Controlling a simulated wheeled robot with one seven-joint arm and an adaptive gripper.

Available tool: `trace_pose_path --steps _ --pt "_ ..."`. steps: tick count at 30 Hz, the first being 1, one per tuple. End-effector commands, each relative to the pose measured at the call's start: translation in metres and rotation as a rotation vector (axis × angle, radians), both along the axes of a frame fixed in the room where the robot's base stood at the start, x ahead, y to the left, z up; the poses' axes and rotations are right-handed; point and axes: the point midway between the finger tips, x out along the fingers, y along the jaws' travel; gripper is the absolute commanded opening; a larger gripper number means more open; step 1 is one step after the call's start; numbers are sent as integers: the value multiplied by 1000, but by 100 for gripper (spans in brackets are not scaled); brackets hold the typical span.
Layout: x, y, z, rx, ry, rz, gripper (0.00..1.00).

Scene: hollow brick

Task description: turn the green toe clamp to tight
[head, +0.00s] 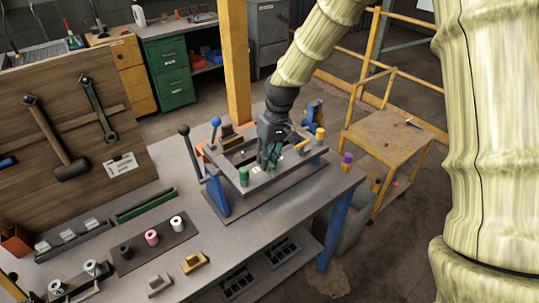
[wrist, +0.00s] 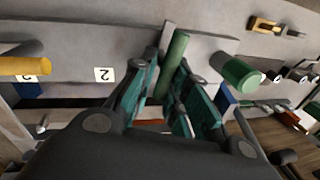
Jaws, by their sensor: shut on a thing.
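The green toe clamp shows in the wrist view as a slim green bar (wrist: 175,58) standing beside a grey upright piece. My gripper (wrist: 165,80) has its teal fingers closed on either side of this bar. In the head view my gripper (head: 270,158) reaches down over the grey fixture frame (head: 222,170) on the bench and hides most of the bar. A thicker green cylinder (head: 243,176) stands at the frame's near corner, apart from the fingers; it also shows in the wrist view (wrist: 240,73). The clamp's lower part is hidden.
A yellow cylinder (head: 320,133) and a yellow bar (head: 303,145) are on the frame's right side. A blue-knobbed lever (head: 215,122) and a black-knobbed lever (head: 185,131) rise at its left. A purple-topped post (head: 347,158) stands at the bench's right corner. Spools sit on a mat (head: 130,257) at front left.

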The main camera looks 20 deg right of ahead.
Motion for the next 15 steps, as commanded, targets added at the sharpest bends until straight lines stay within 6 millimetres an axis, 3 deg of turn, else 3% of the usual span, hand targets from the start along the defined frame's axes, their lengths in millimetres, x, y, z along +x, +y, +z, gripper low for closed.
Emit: trace_pose_path --steps 15 --pt "0 4 1 1 -3 174 0"
